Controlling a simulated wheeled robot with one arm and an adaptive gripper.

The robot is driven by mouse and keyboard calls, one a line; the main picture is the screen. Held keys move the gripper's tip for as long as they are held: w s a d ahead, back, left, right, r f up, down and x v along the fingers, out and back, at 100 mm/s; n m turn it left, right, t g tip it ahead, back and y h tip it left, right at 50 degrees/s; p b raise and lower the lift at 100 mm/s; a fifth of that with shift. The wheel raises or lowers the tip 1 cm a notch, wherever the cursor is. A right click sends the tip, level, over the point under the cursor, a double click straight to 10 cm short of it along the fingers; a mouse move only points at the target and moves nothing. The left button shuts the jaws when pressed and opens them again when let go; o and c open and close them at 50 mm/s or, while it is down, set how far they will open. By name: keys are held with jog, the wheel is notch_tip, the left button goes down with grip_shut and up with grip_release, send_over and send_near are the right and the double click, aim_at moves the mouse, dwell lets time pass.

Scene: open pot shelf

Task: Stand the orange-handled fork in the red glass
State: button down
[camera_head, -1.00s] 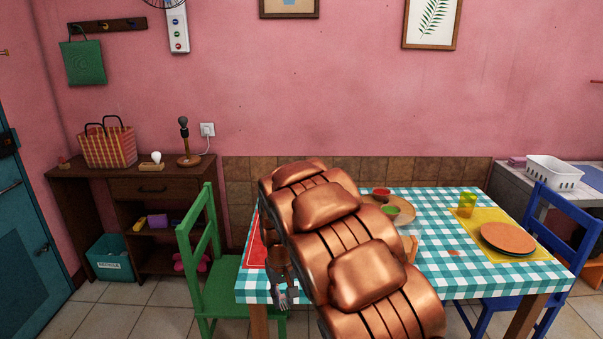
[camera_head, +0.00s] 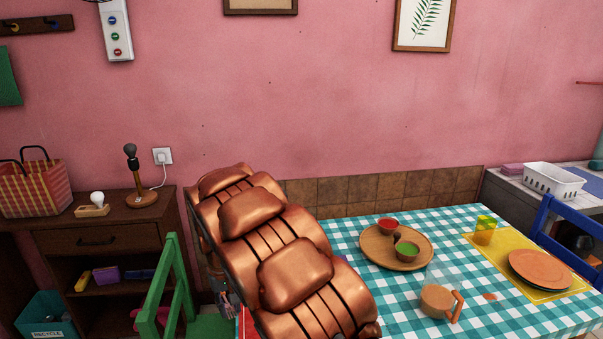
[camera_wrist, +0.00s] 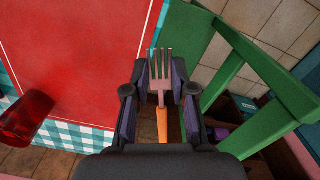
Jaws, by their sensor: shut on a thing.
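The orange-handled fork (camera_wrist: 162,72) is in the wrist view, its metal tines pointing away from my palm and its orange handle toward it. My gripper (camera_wrist: 161,92) is shut on the fork, one finger on each side. The red glass (camera_wrist: 26,116) is at the left edge of the wrist view, partly cut off, near the red placemat (camera_wrist: 85,50) and apart from my gripper. In the head view my copper arm hides the glass and most of my gripper.
A green chair (camera_wrist: 215,70) stands close on the right of my gripper in the wrist view.

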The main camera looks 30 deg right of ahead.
aim_at(227, 299)
jog(key=shift+w+r+m+g, duration=0.45)
jog(key=shift+w+m, duration=0.3)
jog(key=shift+m, duration=0.15)
jog(key=shift+w+r+m+g+y, duration=0.4)
jog(key=shift+w+r+m, duration=0.1)
jog(key=shift+m, duration=0.5)
jog(key=r+m, duration=0.1)
jog(key=w+r+m+g+y, duration=0.1)
jog(key=m, duration=0.1)
jog(key=shift+w+d+p, duration=0.15)
jog(key=shift+d+p, duration=0.15)
jog(key=shift+p, duration=0.1)
jog(key=w+d+r+m+t+y+p, duration=0.1)
jog(key=w+d+r+m+t+y, duration=0.2)
jog(key=d+r+m+t+y, duration=0.45)
jog(key=w+d+r+m+t+y+p, duration=0.1)
jog(key=w+d+r+m+t+y, duration=0.15)
jog(key=d+r+m, duration=0.55)
jog(key=d+r+m+t+h, duration=0.2)
jog(key=d+m+t, duration=0.2)
jog(key=d+t, duration=0.15)
jog(key=d+r+m+t+h, duration=0.3)
jog(key=d+m+t, duration=0.15)
jog(key=d, duration=0.25)
notch_tip(227, 299, down, 14)
jog(key=b, duration=0.7)
jog(key=shift+s+d+b, duration=0.25)
jog(key=shift+d+b, duration=0.05)
jog(key=shift+d, duration=0.05)
